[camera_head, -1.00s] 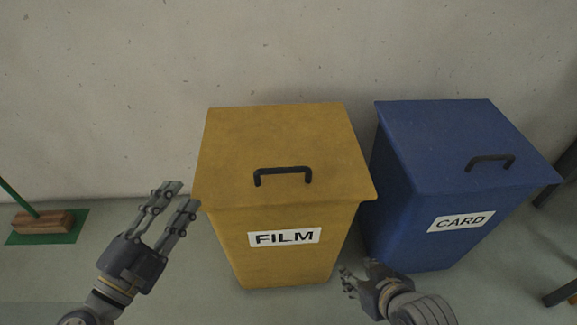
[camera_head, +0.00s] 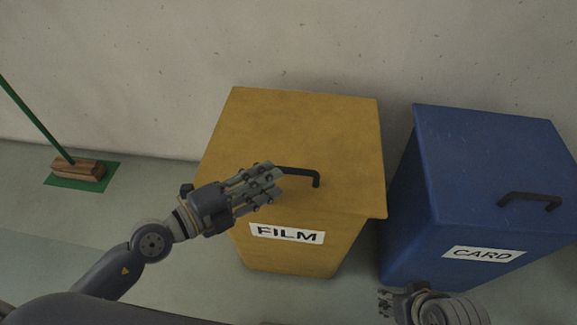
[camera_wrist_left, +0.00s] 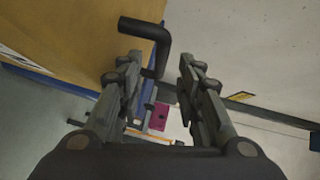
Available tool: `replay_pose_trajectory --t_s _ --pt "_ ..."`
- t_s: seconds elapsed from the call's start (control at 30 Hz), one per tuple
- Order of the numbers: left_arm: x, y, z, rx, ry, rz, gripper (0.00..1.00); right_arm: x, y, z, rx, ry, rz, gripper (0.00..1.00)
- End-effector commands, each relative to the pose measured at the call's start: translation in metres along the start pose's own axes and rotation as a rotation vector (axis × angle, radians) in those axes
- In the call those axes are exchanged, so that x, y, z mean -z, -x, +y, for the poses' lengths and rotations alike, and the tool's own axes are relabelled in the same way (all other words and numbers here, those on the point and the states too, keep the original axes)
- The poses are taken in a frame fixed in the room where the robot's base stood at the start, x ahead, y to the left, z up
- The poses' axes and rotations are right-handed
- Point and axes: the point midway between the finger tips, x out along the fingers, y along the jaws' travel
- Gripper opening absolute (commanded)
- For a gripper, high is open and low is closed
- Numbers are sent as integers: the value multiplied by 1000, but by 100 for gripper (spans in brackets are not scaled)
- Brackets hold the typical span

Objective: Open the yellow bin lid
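The yellow bin (camera_head: 290,258), labelled FILM, has its flat lid (camera_head: 300,125) shut. Its black handle (camera_head: 317,178) is on the lid near the front; the handle's left part is hidden behind my left gripper (camera_head: 270,185). In the left wrist view my left gripper (camera_wrist_left: 158,72) has its fingers apart. The handle (camera_wrist_left: 145,28) shows there at the fingertips, its bent end seen between them; whether it is inside the gap or beyond it I cannot tell. My right gripper (camera_head: 386,302) is low, in front of the gap between the bins, its fingers too small to judge.
A blue bin (camera_head: 490,150) labelled CARD, with its own black handle, stands close on the right. A wall is behind both bins. A broom (camera_head: 78,170) on a green mat is at the left; the floor between is clear.

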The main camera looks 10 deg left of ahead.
Motion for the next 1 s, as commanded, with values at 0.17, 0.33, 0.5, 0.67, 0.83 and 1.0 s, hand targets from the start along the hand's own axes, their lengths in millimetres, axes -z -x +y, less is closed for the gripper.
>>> replay_pose_trajectory --t_s 0.17,0.33,0.5,0.67,0.83,1.0 --pt "0 -30 -2 4 0 0 33 -8 2 1 -2 -1 -35 40" --pt "0 -50 0 2 0 0 33 -2 0 0 -1 0 -10 40" --pt "0 -59 0 1 0 0 33 1 0 0 0 0 6 40" --pt "0 -60 0 0 1 0 33 2 0 0 0 1 11 40" --pt "0 -60 0 0 0 0 22 2 0 0 0 1 11 40" --pt "0 -59 0 0 0 0 0 2 0 0 0 1 10 40"
